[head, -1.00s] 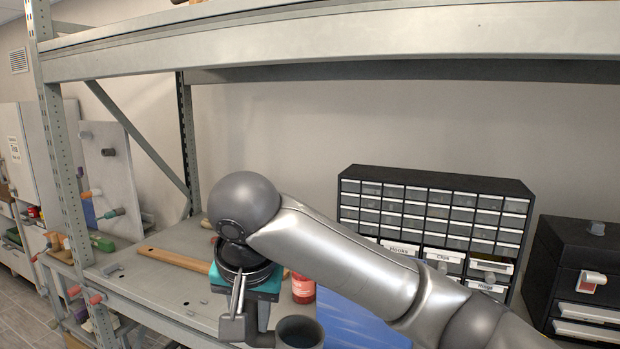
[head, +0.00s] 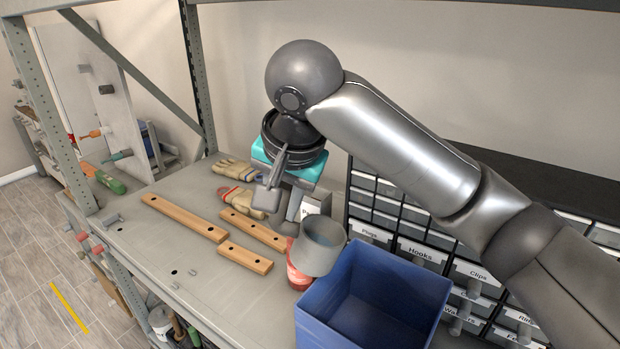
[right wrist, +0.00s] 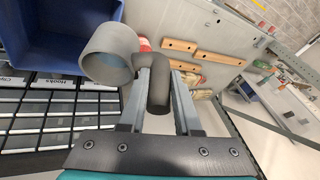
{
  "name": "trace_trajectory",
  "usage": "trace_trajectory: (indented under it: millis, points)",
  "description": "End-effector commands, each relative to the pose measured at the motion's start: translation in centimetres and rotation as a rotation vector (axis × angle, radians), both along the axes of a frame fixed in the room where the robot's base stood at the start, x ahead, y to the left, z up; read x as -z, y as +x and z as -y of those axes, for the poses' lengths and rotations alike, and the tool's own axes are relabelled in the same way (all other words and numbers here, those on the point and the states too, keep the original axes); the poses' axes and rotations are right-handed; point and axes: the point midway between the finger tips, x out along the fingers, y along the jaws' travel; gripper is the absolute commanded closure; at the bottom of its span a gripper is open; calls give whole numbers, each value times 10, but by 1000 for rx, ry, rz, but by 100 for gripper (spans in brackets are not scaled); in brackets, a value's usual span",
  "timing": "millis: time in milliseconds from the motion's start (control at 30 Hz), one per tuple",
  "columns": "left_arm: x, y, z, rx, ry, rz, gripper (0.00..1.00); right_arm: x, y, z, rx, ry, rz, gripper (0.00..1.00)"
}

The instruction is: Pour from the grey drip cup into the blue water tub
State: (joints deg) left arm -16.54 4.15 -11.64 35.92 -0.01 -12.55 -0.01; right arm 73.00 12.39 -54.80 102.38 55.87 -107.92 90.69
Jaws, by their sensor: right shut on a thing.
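The grey drip cup (head: 318,248) hangs from my right gripper (head: 284,200), which is shut on its handle. In the head view the cup overlaps the far left corner of the blue water tub (head: 318,312); I cannot tell whether it is over the rim. The cup looks nearly upright, and its contents are not clear. In the right wrist view the cup (right wrist: 108,58) is left of the gripper fingertips (right wrist: 157,84), near the blue tub (right wrist: 62,35). The tub's inside looks empty in the visible part. My left gripper is not in view.
A red container (head: 297,275) stands behind the cup, close to the tub. Wooden bars (head: 185,217) and gloves (head: 237,197) lie on the left of the shelf. A black drawer cabinet (head: 405,215) stands behind the tub. The upper shelf beam crosses overhead.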

Motion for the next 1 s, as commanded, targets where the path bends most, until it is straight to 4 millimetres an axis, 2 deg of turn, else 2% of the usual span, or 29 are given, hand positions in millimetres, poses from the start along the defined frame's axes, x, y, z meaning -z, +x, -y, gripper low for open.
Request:
trace_trajectory:
  millis: [167, 333, 1000]
  points:
    - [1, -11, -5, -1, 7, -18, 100, 1, 0, 2, -2, 28, 2, 100]
    - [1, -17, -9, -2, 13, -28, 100, 8, -1, 12, 2, 123, 9, 100]
    - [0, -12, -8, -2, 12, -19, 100, 46, -6, 60, 7, 636, 52, 100]
